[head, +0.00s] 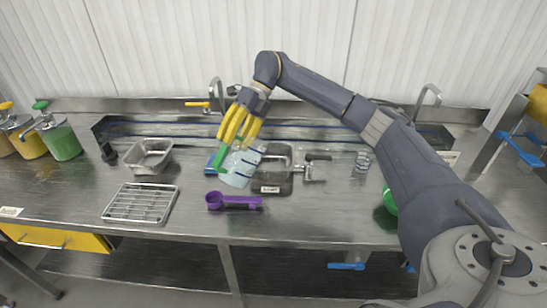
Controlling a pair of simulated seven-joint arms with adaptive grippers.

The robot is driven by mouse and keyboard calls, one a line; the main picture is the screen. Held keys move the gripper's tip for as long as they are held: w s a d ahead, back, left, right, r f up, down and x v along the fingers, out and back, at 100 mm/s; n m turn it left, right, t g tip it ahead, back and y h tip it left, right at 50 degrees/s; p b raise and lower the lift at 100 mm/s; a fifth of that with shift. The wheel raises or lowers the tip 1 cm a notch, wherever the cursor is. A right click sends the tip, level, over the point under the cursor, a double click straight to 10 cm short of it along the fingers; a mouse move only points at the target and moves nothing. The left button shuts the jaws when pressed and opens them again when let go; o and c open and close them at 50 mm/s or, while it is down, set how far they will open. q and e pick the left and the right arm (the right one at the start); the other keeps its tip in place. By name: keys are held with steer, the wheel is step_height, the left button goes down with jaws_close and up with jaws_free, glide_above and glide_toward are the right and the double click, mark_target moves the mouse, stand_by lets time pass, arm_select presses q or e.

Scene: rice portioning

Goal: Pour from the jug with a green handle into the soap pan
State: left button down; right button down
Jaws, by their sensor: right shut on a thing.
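My right gripper (232,142), with yellow fingers, is shut on the green handle (220,160) of a clear jug (241,169). The jug is tilted, its upper end leaning to the right. It overlaps the left side of a grey pan with a white label (285,185), which looks like the soap pan; the label is too small to read. I cannot tell whether anything flows from the jug. The fingers hide part of the handle. My left gripper is not in view.
An empty metal tray (135,160) and a wire rack (118,206) are to the left. A purple scoop (235,203) lies in front of the jug. A small glass (363,163) stands to the right. Lidded dispensers (64,144) stand at far left.

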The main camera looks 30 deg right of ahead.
steer(key=shift+w+d+r+y, duration=0.15)
steer(key=shift+d+y, duration=0.3)
steer(key=shift+y, duration=0.25)
steer(key=shift+d+g+y+p, duration=0.25)
steer(key=shift+g+y+p, duration=0.05)
steer(key=shift+w+d+r+y, duration=0.1)
steer(key=shift+d+y, duration=0.15)
steer(key=shift+y, duration=0.15)
steer(key=shift+d+p, duration=0.25)
steer(key=shift+p, duration=0.25)
steer(key=shift+w+d+f+g+y+p, duration=0.1)
steer(key=shift+w+d+g+y+p, duration=0.1)
steer(key=shift+d+y+p, duration=0.5)
steer(key=shift+w+d+f+g+y+p, duration=0.1)
steer(key=shift+w+d+g+y+p, duration=0.1)
steer(key=shift+d+y+p, duration=0.5)
stand_by(1.3)
